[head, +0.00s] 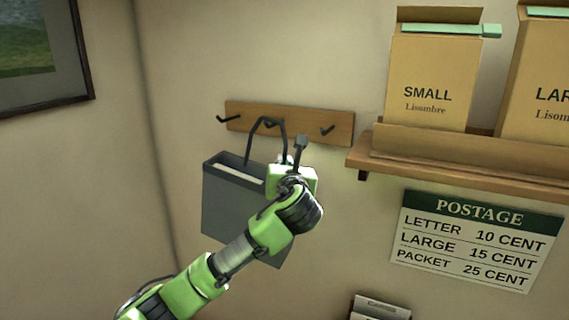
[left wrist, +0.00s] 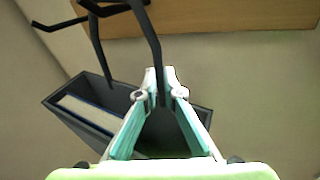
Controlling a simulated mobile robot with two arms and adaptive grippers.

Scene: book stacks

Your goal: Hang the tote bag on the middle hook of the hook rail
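The dark grey tote bag (head: 228,208) hangs upright below the wooden hook rail (head: 298,118), with a pale book inside. In the left wrist view I look into the bag (left wrist: 97,88) from above. Its black handle (head: 283,140) loops up at the middle hook (head: 271,125); I cannot tell whether the loop is over the hook or in front of it. My left gripper (head: 288,162) is right of the loop, above the bag's rim. In the left wrist view its fingers (left wrist: 161,78) are closed around one strand of the handle (left wrist: 146,35). My right gripper is out of view.
The left hook (head: 228,118) and right hook (head: 327,131) are bare. A wooden shelf (head: 460,172) with yellow boxes (head: 430,75) juts out to the right. A postage sign (head: 475,240) is below it. A framed picture (head: 40,50) hangs at the left.

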